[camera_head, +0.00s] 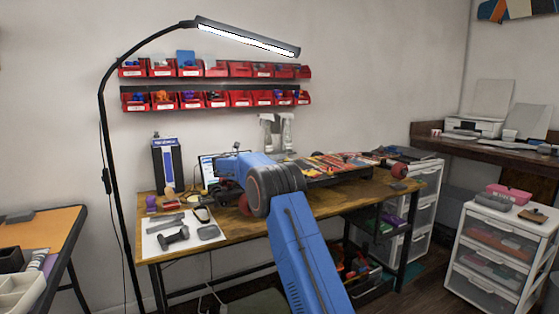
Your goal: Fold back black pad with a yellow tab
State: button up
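I cannot make out a black pad with a yellow tab for certain in the head view. A small dark piece with a pale, tan-looking middle (202,214) lies by the right edge of the white sheet (158,246) on the workbench, too small to identify. My blue arm rises from the bottom and bends over the middle of the workbench (237,228). My gripper's fingers cannot be made out behind the arm, which also hides part of the bench top.
Dark tools (173,237) lie on the white sheet. A board with colourful graphics (340,163) lies at the back right of the bench. A black lamp pole (108,150) stands at the bench's left end. A white drawer unit (497,252) stands at right.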

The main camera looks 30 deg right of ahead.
jog(key=shift+d, duration=0.65)
grip_shut()
dwell(1.0)
